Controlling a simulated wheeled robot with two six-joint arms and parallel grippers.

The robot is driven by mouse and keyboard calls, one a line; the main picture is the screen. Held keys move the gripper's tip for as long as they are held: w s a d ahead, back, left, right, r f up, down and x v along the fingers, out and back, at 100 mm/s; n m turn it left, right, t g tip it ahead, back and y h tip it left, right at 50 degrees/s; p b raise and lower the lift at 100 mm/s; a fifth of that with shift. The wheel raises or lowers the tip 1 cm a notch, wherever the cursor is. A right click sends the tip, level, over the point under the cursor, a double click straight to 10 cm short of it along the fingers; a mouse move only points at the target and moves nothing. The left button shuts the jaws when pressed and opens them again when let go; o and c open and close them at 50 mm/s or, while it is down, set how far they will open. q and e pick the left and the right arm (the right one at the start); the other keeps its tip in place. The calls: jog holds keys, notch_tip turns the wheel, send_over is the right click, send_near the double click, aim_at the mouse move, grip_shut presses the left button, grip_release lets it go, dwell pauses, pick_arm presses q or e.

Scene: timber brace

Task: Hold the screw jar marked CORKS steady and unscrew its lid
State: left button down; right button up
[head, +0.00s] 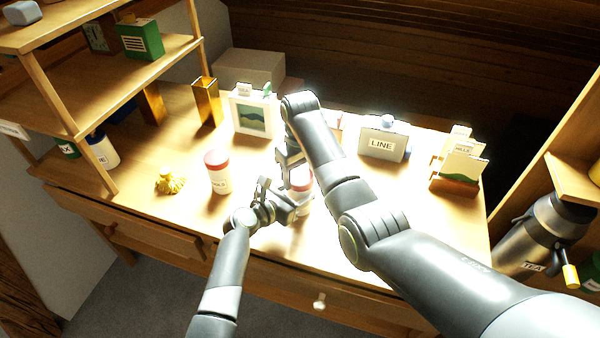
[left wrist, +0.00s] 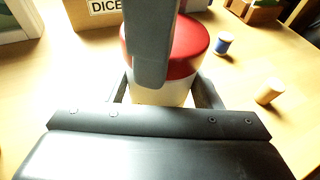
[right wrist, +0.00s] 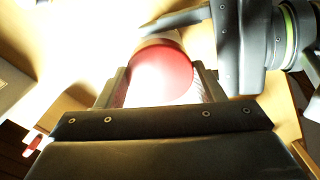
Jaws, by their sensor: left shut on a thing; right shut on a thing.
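A white jar with a red lid (head: 301,181) stands on the table between my two grippers; its marking is hidden. My left gripper (head: 292,200) comes in from the left and is shut on the white jar body (left wrist: 160,96). My right gripper (head: 294,168) reaches in from above and behind and is shut on the red lid, with one finger on each side of it in the right wrist view (right wrist: 160,76). In the left wrist view the lid (left wrist: 192,45) is partly covered by a grey part of my right gripper. The lid appears seated on the jar.
A second red-lidded jar (head: 219,173) stands to the left, beside a yellow bundle (head: 170,181). A framed picture (head: 252,112), a LINE holder (head: 383,143) and a card rack (head: 458,172) stand behind. In the left wrist view, a blue spool (left wrist: 225,43) and small cylinder (left wrist: 270,91) are close.

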aim_at(300, 175)
jog(key=shift+n, duration=1.1)
jog(key=shift+r, duration=0.15)
jog(key=shift+r, duration=1)
jog(key=shift+r, duration=2)
pick_arm(q)
jog(key=shift+c, duration=1.8)
grip_release()
